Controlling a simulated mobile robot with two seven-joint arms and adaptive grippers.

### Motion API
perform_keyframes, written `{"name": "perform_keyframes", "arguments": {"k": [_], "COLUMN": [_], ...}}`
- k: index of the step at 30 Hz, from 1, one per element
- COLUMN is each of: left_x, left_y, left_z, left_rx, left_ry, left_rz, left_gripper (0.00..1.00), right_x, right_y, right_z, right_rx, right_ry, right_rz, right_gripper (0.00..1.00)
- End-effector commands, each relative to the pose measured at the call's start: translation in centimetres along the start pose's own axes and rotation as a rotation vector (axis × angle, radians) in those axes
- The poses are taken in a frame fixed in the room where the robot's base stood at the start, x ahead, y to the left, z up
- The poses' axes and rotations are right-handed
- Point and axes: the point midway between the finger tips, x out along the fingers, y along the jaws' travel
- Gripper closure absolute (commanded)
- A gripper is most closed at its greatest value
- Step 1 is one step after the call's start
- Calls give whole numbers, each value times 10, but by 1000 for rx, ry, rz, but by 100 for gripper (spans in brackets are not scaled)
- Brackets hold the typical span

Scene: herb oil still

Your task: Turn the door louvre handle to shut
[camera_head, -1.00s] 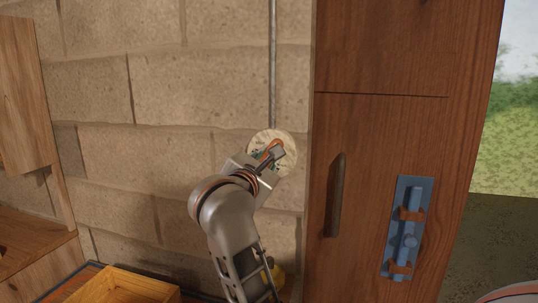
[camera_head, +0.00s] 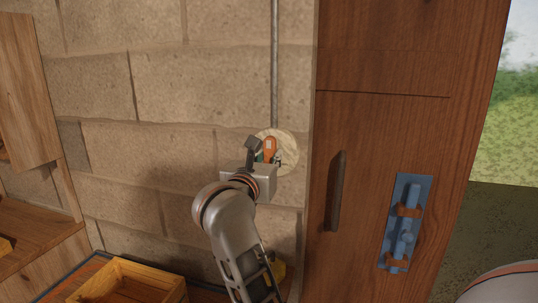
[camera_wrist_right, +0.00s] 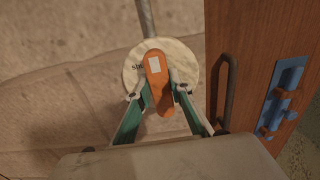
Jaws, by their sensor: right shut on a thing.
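The louvre handle is a short orange lever with a pale square mark, on a round cream plate (camera_head: 289,148) on the block wall. In the head view the orange handle (camera_head: 270,145) stands near upright, its lower part hidden by my right gripper (camera_head: 262,157). In the right wrist view the handle (camera_wrist_right: 157,80) points up, leaning slightly left, over the plate (camera_wrist_right: 187,56). Dark lettering on the plate, left of the handle, is partly covered. The right gripper's fingers (camera_wrist_right: 159,92) are shut on the handle, one on each side. My left gripper is not in view.
A wooden door (camera_head: 380,130) with a dark pull handle (camera_head: 336,190) and a blue bolt (camera_head: 408,222) stands close on the right. A metal rod (camera_head: 274,60) runs up the wall from the plate. A wooden box (camera_head: 130,280) sits at the lower left.

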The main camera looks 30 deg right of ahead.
Motion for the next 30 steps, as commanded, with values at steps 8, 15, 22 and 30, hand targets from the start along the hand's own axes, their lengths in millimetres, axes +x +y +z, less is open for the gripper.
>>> {"name": "perform_keyframes", "arguments": {"k": [8,15,22,30], "left_x": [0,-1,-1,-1], "left_y": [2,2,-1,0], "left_z": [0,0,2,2], "left_rx": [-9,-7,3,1], "left_ry": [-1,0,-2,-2], "left_rz": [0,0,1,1], "left_gripper": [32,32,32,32], "right_x": [0,0,0,0], "right_y": [0,0,0,0], "right_z": [1,0,0,24], "right_rx": [-9,-8,-7,-1], "right_ry": [-3,-3,-2,-3], "right_rz": [-2,-2,-1,-1], "right_gripper": [100,62,62,62]}}
